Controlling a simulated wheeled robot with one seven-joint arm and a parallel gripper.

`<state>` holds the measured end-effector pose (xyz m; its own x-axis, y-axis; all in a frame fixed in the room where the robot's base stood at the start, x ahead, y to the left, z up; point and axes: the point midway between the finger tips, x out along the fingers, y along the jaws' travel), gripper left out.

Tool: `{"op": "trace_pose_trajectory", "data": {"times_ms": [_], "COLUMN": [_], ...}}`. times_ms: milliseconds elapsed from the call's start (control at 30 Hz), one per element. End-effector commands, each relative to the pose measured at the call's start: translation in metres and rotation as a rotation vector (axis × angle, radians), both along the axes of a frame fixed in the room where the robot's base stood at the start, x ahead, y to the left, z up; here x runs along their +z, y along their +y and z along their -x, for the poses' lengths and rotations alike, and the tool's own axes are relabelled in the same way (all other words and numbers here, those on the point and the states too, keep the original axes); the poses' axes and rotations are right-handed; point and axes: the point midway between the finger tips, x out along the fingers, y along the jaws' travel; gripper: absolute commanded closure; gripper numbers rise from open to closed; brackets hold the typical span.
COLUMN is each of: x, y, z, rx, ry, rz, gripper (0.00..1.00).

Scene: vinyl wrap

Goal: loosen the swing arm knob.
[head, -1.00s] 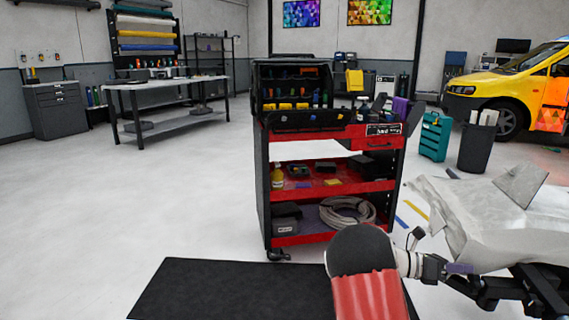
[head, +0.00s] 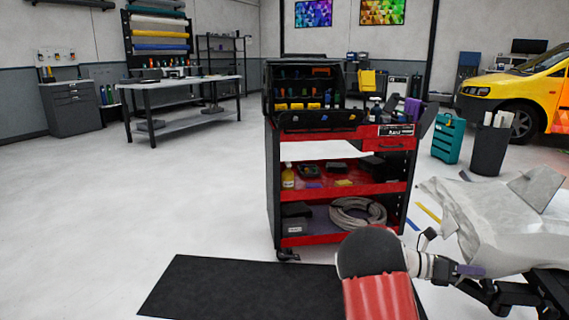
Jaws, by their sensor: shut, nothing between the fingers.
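My gripper (head: 452,270) is at the lower right in the head view, at the end of my arm. It is small and partly lost against dark parts behind it; its fingers look shut and empty. A black jointed frame (head: 540,288) lies just right of it, under a crumpled pale sheet (head: 500,215). A small purple piece (head: 471,270) shows at the gripper's tip; I cannot tell whether it belongs to the gripper or the frame. I cannot make out the swing arm knob clearly, nor whether the gripper touches it.
A red and black tool cart (head: 345,187) stands ahead, behind a black floor mat (head: 225,290). A dark bin (head: 489,148), a teal case (head: 448,138) and a yellow van (head: 520,95) are at the right. A workbench (head: 185,85) stands back left. The left floor is open.

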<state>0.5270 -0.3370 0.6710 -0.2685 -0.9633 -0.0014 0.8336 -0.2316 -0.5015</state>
Motion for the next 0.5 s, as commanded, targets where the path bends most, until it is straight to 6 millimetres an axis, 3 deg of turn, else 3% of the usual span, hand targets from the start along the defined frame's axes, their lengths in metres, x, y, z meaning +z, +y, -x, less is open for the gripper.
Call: {"op": "trace_pose_trajectory", "data": {"times_ms": [500], "x": [0.001], "y": [0.051], "z": [-0.015], "rx": [0.003], "ry": [-0.002], "rz": [0.001], "gripper": [1.00]}}
